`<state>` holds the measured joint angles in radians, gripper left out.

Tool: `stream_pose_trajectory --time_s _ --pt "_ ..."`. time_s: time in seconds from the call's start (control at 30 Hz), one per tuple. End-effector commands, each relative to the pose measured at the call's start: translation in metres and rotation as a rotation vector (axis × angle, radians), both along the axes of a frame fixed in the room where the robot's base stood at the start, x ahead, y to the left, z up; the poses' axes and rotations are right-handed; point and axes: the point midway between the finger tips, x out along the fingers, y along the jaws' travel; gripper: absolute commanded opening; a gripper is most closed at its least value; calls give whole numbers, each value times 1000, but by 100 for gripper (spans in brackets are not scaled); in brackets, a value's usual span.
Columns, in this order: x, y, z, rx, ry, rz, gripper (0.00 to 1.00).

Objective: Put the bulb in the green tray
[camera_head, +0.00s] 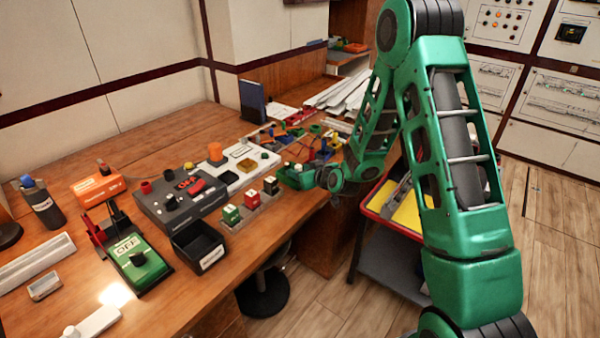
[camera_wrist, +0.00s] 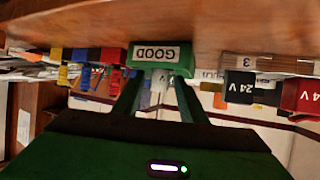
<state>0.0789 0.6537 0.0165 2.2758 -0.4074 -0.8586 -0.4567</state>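The green tray (camera_head: 297,177) stands at the desk's right front edge in the head view. In the wrist view, where the desk is at the top, its face reads "GOOD" (camera_wrist: 155,53). My gripper (camera_wrist: 157,82) points at the tray, with its two fingers apart on either side of the label's lower area. A small pale shape shows between the fingers, apart from both; I cannot tell whether it is the bulb or background. In the head view my wrist is right beside the tray and the fingertips are hidden. I cannot make out the bulb for certain.
Several small labelled blocks (camera_head: 251,199) stand left of the tray, including a black "24 V" one (camera_wrist: 239,86). A white panel (camera_head: 247,165) and coloured clips (camera_head: 320,147) lie behind. A black bin (camera_head: 197,246) and red-rimmed cart (camera_head: 400,212) are nearby.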

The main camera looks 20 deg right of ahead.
Motion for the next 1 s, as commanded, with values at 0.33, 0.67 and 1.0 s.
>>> stream_pose_trajectory --time_s 0.33,0.67,1.0 --pt "-1 0 3 -1 -1 0 38" --pt "-49 -12 27 0 1 -2 38" --pt "-96 -21 50 1 0 0 38"
